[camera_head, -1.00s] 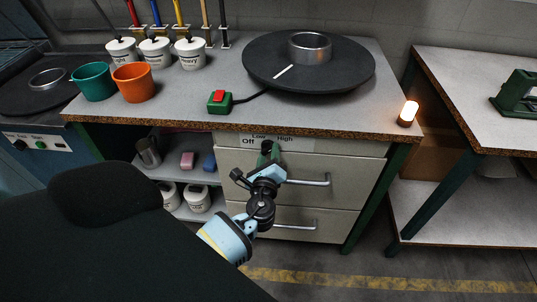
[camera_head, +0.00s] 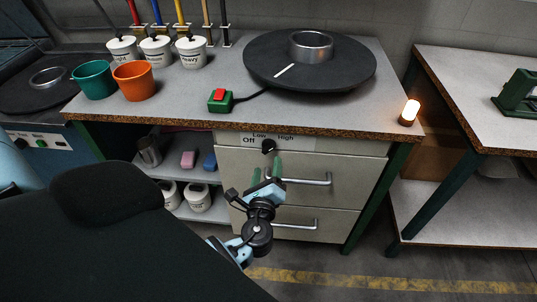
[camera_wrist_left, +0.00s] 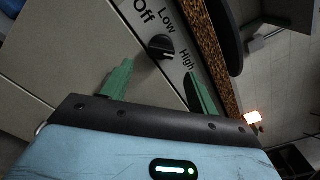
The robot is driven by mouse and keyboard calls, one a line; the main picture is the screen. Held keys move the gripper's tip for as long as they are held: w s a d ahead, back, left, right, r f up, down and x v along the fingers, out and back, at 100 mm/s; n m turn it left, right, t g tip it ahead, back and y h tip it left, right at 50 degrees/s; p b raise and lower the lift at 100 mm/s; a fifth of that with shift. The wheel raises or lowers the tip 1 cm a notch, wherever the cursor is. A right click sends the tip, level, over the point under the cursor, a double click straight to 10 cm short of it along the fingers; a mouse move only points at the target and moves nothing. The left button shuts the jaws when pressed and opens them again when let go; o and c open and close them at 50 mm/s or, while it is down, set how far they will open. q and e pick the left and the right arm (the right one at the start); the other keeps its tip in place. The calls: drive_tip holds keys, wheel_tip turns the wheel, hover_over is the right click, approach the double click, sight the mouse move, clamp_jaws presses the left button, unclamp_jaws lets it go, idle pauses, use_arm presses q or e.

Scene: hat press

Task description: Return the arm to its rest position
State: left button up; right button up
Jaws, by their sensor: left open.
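My left gripper (camera_head: 266,172) is open and empty in front of the bench's drawer front, just below a black knob (camera_head: 269,146). Its two green fingers are apart. In the left wrist view the gripper (camera_wrist_left: 160,85) has the knob (camera_wrist_left: 161,47) beyond and between its fingertips, with a gap. The knob sits on a panel marked Off, Low and High, and its pointer lies toward the Low and High side. My right gripper is not in view.
Drawer handles (camera_head: 307,179) stick out near the left gripper. Above are the bench top (camera_head: 190,98), a dark turntable (camera_head: 350,75) with a metal ring (camera_head: 310,46), a red button box (camera_head: 220,100) and a lit lamp (camera_head: 409,112). A dark chair-like shape (camera_head: 110,195) fills the lower left.

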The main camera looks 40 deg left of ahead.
use_arm(q)
drive_tip(key=shift+v, duration=0.75)
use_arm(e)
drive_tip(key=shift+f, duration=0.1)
use_arm(q)
drive_tip(key=s+d+f+n+g+h+p, duration=0.2)
drive_tip(key=s+f+n+h, duration=0.15)
drive_tip(key=s, duration=0.35)
drive_tip(key=s+d+f+n+g+h+p, duration=0.25)
drive_tip(key=s+f+n, duration=0.2)
drive_tip(key=s, duration=0.25)
drive_tip(key=s+d+n+g+h+p, duration=0.1)
drive_tip(key=s+d+n+h+p, duration=0.1)
drive_tip(key=s+n, duration=0.3)
drive_tip(key=s+d+r+n+g+h+p, duration=0.1)
drive_tip(key=s+d+n+h+p, duration=0.2)
drive_tip(key=s, duration=1)
drive_tip(key=d+n, duration=0.1)
drive_tip(key=n, duration=0.1)
drive_tip(key=shift+r+n+h, duration=0.2)
drive_tip(key=shift+n+h, duration=0.1)
drive_tip(key=shift+n, duration=0.1)
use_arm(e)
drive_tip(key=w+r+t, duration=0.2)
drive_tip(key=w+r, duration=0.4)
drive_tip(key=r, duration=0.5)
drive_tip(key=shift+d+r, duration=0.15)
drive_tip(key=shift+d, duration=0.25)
